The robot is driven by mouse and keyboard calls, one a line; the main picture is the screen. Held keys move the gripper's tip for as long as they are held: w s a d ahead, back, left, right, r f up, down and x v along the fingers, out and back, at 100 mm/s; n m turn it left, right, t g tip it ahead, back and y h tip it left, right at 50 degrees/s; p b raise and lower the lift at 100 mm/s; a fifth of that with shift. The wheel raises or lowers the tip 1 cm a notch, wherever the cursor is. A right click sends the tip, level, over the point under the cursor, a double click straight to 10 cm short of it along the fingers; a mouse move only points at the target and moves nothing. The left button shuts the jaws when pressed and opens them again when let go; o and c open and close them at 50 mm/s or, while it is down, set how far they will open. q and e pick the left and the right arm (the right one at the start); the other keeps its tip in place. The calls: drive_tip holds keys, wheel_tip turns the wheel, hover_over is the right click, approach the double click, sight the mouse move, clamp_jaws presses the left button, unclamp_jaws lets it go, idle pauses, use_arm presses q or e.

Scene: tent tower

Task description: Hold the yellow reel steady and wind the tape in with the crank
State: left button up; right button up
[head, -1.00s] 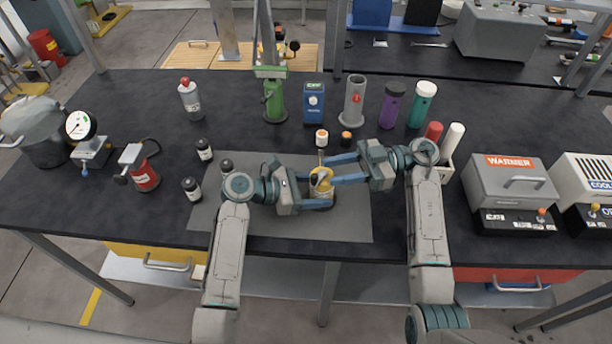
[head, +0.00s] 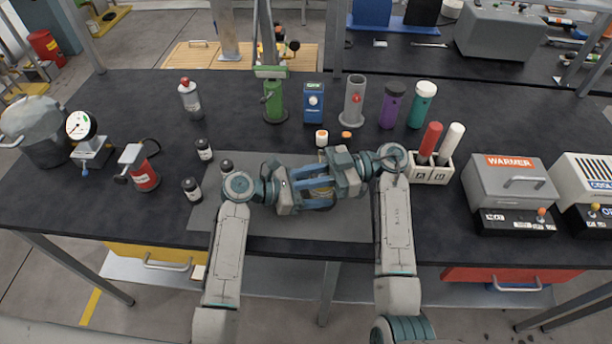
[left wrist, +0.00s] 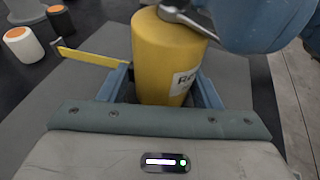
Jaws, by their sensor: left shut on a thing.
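The yellow reel (left wrist: 160,62) stands upright between my left gripper's fingers in the left wrist view, with part of a white label showing. My left gripper (left wrist: 165,90) is shut on it. A yellow tape strip (left wrist: 90,56) sticks out to the left, ending in a small upright tab. A grey metal crank (left wrist: 186,20) lies across the reel's top. A blue part of my right gripper (left wrist: 260,20) is close beside the crank; contact is unclear. In the head view my right gripper (head: 302,178) reaches over my left gripper (head: 322,198), hiding most of the reel. Its jaw opening is unclear.
The grey mat (head: 345,228) lies under the work. Orange-topped white jar (head: 321,138) and dark jars (head: 191,188) stand nearby. A white holder (head: 432,174) with red and white sticks is right of my right arm. The warmer (head: 510,180) stands farther right.

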clamp_jaws()
drive_tip(key=shift+w+a+m+t+y, duration=0.15)
drive_tip(key=shift+m+t, duration=0.25)
drive_tip(key=shift+t, duration=0.2)
drive_tip(key=shift+w+a+m+t+y, duration=0.15)
drive_tip(key=shift+m+t, duration=0.25)
drive_tip(key=shift+t, duration=0.2)
drive_tip(key=o, duration=0.5)
unclamp_jaws()
drive_tip(key=shift+d, duration=0.1)
drive_tip(key=w+d, duration=0.2)
drive_tip(key=d, duration=0.9)
drive_tip(key=shift+d, duration=0.4)
drive_tip(key=shift+c, duration=0.3)
